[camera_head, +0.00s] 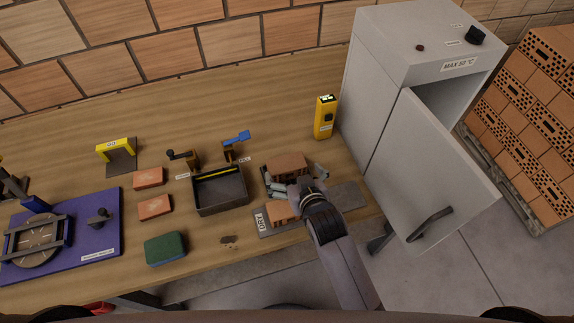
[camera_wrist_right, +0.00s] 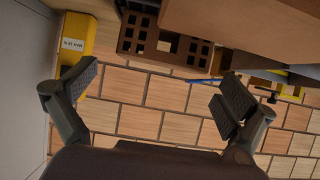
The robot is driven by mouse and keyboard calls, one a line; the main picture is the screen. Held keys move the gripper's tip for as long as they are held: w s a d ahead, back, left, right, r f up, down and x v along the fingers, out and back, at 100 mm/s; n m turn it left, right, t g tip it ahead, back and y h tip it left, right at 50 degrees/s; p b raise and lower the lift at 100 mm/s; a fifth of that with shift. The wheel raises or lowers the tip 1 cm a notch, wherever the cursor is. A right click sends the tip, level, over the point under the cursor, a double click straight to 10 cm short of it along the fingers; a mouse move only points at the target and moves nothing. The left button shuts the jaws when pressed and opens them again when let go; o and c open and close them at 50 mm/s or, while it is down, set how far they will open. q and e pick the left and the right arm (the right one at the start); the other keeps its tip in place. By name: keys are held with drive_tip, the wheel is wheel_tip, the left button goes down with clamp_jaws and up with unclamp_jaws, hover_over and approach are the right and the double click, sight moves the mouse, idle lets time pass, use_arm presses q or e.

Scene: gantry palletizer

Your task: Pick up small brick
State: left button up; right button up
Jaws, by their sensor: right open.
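My right gripper (camera_head: 296,183) is at the grey mat (camera_head: 349,196) marked DRY, with its fingers spread. A reddish-brown brick (camera_head: 287,163) lies just beyond the fingers, and an orange brick (camera_head: 279,212) on the mat is partly hidden by the gripper. Two small red-orange bricks (camera_head: 149,177) (camera_head: 155,206) lie left of the black tray. In the right wrist view the open fingers (camera_wrist_right: 155,92) have nothing between them. A brick with holes (camera_wrist_right: 165,45) and a brown block (camera_wrist_right: 240,28) show at the top. My left gripper is out of view.
A black tray (camera_head: 219,194) and a green sponge-like block (camera_head: 165,249) are on the wooden table (camera_head: 240,100). A yellow meter (camera_head: 325,117) stands by the grey cabinet (camera_head: 390,95), whose door (camera_head: 430,165) is open. A blue board (camera_head: 90,240) with a round gauge is at left.

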sight(288, 165)
drive_tip(key=p+x, duration=0.1)
drive_tip(key=x, duration=0.3)
drive_tip(key=shift+w+a, duration=0.15)
drive_tip(key=shift+a, duration=0.05)
drive_tip(key=shift+c, duration=0.4)
drive_tip(key=c, duration=1.2)
